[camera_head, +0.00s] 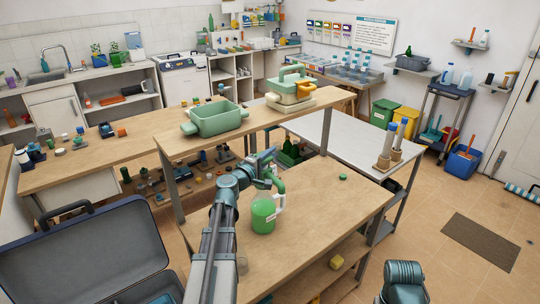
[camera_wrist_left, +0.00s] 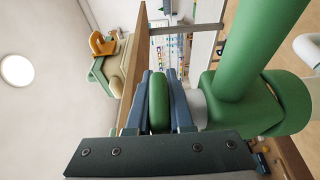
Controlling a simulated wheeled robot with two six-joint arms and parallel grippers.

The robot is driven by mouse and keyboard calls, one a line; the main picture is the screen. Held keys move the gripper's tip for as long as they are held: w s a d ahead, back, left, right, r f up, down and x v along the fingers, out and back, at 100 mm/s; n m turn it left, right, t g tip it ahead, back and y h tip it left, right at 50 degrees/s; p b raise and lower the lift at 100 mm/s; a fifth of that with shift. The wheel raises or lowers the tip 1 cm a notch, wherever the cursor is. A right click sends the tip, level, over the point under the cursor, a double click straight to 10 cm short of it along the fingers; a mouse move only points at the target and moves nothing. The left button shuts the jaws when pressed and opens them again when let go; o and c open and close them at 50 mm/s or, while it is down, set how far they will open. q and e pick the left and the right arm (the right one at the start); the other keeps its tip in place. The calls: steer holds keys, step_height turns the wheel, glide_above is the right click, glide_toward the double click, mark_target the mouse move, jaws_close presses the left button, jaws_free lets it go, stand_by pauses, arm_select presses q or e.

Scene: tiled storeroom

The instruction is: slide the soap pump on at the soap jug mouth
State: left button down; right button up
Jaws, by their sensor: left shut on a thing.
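The soap jug (camera_head: 263,217), clear with green liquid and a white handle, stands upright on the wooden table. My left gripper (camera_head: 268,167) is above its mouth, shut on the green soap pump (camera_head: 273,181). In the left wrist view, the blue fingers pinch a narrow green part of the pump (camera_wrist_left: 158,103). A wide green body and thick green tube fill the right of that view, with a pale collar between. The pump is over or at the jug mouth; the gripper hides the join, so I cannot tell if it is seated.
A small green disc (camera_head: 343,177) lies on the table (camera_head: 320,215) right of the jug. A raised shelf (camera_head: 245,128) behind holds a green crate (camera_head: 217,120). An open dark case (camera_head: 85,250) is at lower left. The table right of the jug is mostly clear.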

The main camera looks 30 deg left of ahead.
arm_select(q)
steer(key=shift+f+b, duration=1.75)
steer(key=shift+b, duration=0.05)
steer(key=c, duration=0.7)
jaws_free()
steer(key=shift+c, duration=0.2)
steer(key=s, duration=1.3)
steer(key=shift+s+a, duration=0.35)
steer(key=shift+a, duration=0.05)
